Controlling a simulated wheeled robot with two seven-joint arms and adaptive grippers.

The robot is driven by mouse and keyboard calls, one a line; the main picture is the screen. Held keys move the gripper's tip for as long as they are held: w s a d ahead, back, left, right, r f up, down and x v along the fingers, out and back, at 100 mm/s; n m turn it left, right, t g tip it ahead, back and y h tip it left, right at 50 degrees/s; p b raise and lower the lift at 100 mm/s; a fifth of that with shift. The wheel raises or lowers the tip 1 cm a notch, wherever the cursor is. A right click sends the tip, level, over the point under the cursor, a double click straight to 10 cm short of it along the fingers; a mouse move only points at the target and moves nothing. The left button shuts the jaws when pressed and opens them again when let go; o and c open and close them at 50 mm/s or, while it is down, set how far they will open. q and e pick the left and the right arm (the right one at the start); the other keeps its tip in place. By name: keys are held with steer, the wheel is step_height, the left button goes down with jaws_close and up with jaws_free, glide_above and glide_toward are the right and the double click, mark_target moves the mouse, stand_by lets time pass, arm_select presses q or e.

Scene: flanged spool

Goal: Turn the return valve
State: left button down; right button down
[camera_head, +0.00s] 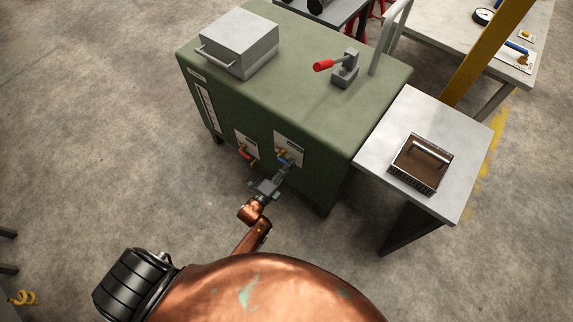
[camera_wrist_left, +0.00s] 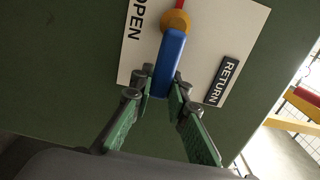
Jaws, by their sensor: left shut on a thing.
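The return valve has a blue lever handle (camera_wrist_left: 170,62) on a round brass hub (camera_wrist_left: 176,20). It is mounted on a white plate (camera_wrist_left: 225,30) marked OPEN and RETURN, on the front of the green cabinet (camera_head: 315,105). In the head view the blue handle (camera_head: 283,160) is small and partly hidden by the gripper. My left gripper (camera_head: 286,170) is at this handle. In the left wrist view its green-padded fingers (camera_wrist_left: 163,88) are shut on the lower end of the handle, one on each side. My right gripper is not in view.
A second valve with a red handle (camera_head: 246,155) sits close left of the return valve. On the cabinet top are a grey box (camera_head: 238,42) and a red-handled lever (camera_head: 345,67). A side table (camera_head: 400,110) with a basket (camera_head: 420,163) stands right. Floor in front is clear.

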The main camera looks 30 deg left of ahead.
arm_select(q)
steer(key=shift+f, duration=0.1)
stand_by(0.3)
steer(key=c, duration=1.8)
jaws_free()
steer(key=shift+c, duration=0.2)
steer(key=s+a, duration=0.2)
steer(key=s, duration=0.9)
steer(key=shift+s, duration=0.4)
steer(key=shift+a, duration=0.1)
